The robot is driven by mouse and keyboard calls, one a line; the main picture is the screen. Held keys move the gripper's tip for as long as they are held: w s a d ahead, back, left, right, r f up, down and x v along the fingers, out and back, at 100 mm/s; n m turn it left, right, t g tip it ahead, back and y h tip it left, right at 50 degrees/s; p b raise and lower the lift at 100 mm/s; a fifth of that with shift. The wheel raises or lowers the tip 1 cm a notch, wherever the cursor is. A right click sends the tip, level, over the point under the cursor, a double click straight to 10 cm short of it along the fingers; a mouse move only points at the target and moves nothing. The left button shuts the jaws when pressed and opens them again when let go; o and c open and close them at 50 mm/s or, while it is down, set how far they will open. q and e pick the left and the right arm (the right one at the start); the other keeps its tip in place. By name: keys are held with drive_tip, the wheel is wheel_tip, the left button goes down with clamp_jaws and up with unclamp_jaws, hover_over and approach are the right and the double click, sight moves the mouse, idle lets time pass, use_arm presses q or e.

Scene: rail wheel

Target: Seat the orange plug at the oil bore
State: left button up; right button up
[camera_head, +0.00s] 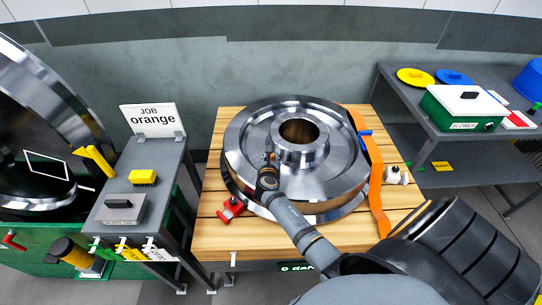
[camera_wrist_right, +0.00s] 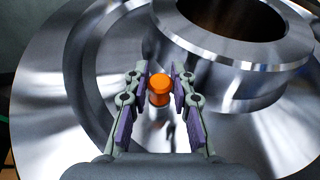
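The plug is over the bright steel web of the rail wheel (camera_wrist_right: 45,105), beside the raised hub. In the head view my right gripper (camera_head: 269,160) reaches over the wheel (camera_head: 335,180), just left of the hub (camera_head: 300,150). The plug is only a small orange spot there. I cannot make out the oil bore, nor whether the plug touches the wheel. My left gripper is not in view.
The wheel lies flat on a wooden-topped table (camera_head: 215,240). An orange strap (camera_head: 376,190) runs along its right side, and a red clamp (camera_head: 230,210) sits at its left. A "JOB orange" sign (camera_head: 153,121) stands on the left bench. A green box (camera_head: 462,108) is on the right shelf.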

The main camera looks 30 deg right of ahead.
drive_tip(key=o, duration=0.3)
drive_tip(key=shift+o, duration=0.2)
drive_tip(key=v, duration=1.2)
drive_tip(key=shift+a+r, duration=0.1)
